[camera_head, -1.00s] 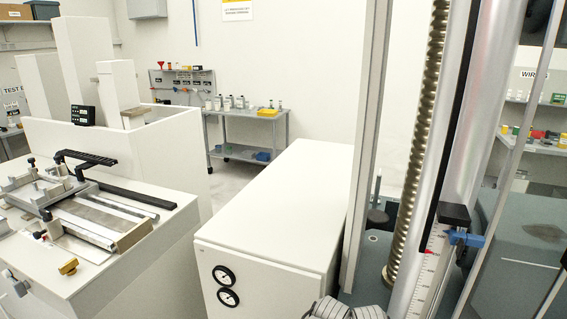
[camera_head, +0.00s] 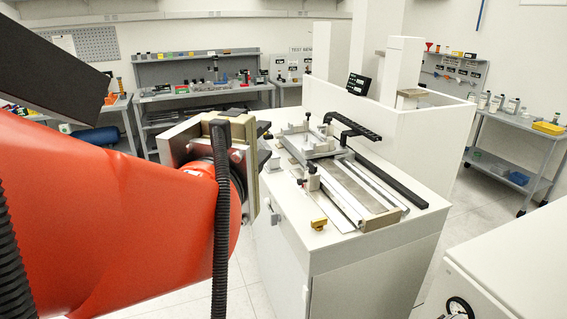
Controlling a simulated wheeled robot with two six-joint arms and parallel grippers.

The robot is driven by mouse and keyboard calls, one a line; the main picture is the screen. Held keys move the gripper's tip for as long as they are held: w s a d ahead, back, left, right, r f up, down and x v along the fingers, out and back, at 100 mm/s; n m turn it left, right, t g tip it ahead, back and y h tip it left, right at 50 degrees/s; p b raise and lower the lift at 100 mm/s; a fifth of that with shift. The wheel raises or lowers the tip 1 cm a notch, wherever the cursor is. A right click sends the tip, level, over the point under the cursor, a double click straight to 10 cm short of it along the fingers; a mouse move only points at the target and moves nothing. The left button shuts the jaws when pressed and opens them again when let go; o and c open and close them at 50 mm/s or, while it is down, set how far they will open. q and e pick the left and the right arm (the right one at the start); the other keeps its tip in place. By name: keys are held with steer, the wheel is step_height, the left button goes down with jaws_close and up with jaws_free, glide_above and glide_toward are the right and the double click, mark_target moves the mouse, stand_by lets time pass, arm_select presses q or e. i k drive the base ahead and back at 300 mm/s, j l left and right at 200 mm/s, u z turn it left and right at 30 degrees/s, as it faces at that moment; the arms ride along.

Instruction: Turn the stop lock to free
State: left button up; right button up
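No part marked as the stop lock can be made out now. A brass-coloured knob (camera_head: 318,224) sits on the front edge of the white bench machine (camera_head: 370,246); I cannot tell whether it is the lock. My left arm comes in large from the left, and its gripper (camera_head: 267,145) is seen from behind, left of the machine. Two dark fingers show apart past its body, with nothing seen between them. The gripper body hides part of the fingers. My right gripper is not in view.
A black handle bar (camera_head: 352,127) and metal rails (camera_head: 362,183) lie on the machine top. A white cabinet (camera_head: 515,262) stands at lower right. A grey cart (camera_head: 515,150) is at the right wall, and workbenches (camera_head: 205,91) are at the back. Floor shows between machine and cabinet.

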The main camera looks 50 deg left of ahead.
mark_target(313, 169)
steer(key=j+u, duration=0.15)
steer(key=u, duration=0.25)
steer(key=j+u, duration=0.15)
steer(key=u, duration=0.25)
steer(key=i+j+u, duration=0.1)
steer(key=u, duration=0.35)
steer(key=i+l+z, duration=0.2)
steer(key=l+z, duration=0.25)
steer(key=l, duration=0.15)
steer(key=i+l+z, duration=0.2)
